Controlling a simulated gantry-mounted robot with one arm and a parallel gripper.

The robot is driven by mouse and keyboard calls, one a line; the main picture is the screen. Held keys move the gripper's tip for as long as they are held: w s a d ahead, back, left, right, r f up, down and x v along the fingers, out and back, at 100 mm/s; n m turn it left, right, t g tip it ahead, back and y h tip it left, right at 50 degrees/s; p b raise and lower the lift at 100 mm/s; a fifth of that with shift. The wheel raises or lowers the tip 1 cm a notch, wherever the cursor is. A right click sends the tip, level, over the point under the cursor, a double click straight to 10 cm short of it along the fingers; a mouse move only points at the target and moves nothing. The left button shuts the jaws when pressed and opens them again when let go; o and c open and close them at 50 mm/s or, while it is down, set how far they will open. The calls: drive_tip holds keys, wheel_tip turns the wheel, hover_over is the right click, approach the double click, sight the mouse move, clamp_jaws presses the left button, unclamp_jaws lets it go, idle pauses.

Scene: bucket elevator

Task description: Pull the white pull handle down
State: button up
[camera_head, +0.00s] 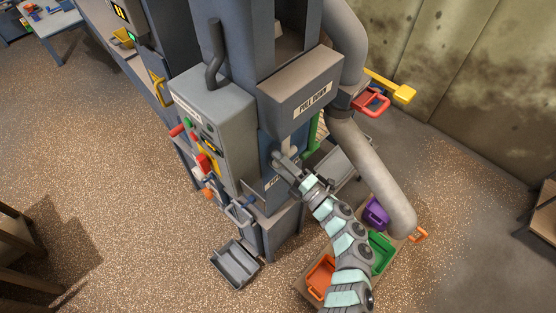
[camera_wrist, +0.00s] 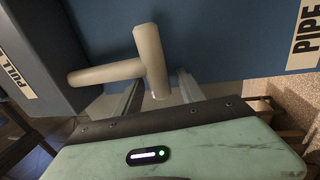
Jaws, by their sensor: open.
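The white pull handle (camera_wrist: 152,58) is a pale T shape in the wrist view. Its stem reaches left toward the grey box (camera_wrist: 30,55) with the "PULL" label, and its crossbar is tilted. My gripper (camera_wrist: 158,84) is open, with one finger on each side of the crossbar's lower end. I cannot tell whether either finger touches it. In the head view my gripper (camera_head: 282,162) is at the machine's blue front, below the "PULL DOWN" box (camera_head: 303,92). I cannot make out the handle clearly there.
A blue panel labelled "PIPE" (camera_wrist: 230,35) lies behind the handle. A control box (camera_head: 225,115) with coloured knobs stands left of my gripper. A thick grey pipe (camera_head: 372,165) runs down on the right. Purple (camera_head: 376,213), green (camera_head: 381,254) and orange (camera_head: 320,277) bins sit below.

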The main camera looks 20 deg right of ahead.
drive_tip(key=shift+c, duration=0.2)
clamp_jaws()
idle(0.3)
idle(1.0)
